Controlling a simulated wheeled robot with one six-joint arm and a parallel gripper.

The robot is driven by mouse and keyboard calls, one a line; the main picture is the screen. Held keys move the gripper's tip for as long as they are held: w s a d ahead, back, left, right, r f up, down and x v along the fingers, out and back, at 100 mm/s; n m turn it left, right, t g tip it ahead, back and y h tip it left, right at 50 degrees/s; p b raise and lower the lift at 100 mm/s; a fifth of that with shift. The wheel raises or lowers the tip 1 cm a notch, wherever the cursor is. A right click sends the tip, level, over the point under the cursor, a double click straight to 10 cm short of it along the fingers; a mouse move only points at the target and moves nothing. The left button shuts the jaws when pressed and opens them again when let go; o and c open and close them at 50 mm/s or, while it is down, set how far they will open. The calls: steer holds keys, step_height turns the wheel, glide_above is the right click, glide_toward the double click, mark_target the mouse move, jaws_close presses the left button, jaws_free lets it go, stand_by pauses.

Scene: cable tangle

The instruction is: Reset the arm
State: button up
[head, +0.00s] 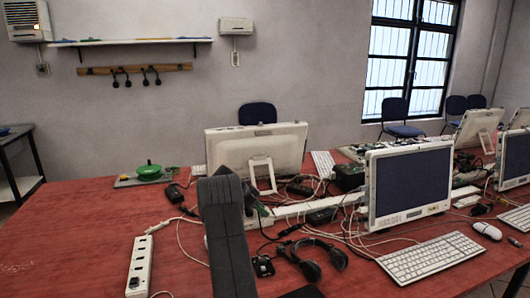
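A dark grey arm link of mine (226,240) rises from the bottom edge, left of the picture's middle, over the red table (90,225). Its upper end reaches in front of the lower part of a white monitor seen from behind (256,148). I cannot make out my gripper or its fingers. Whether anything is held does not show.
Cables tangle around black adapters (322,216), headphones (312,262) and a white power strip (140,265). A front-facing monitor (410,185) and keyboard (432,258) stand at right. The table's left part is mostly clear.

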steer(key=shift+d+r+y+p, duration=0.1)
steer(key=shift+r+y+p, duration=0.2)
steer(key=shift+p, duration=0.8)
steer(key=shift+w+d+g+y+p, duration=0.15)
steer(key=shift+g+y+p, duration=0.25)
steer(key=shift+p, duration=0.85)
steer(key=y+p, duration=0.1)
steer(key=p, duration=0.1)
steer(key=y+p, duration=0.1)
steer(key=p, duration=0.2)
steer(key=shift+d+r, duration=0.1)
steer(key=shift+d, duration=0.15)
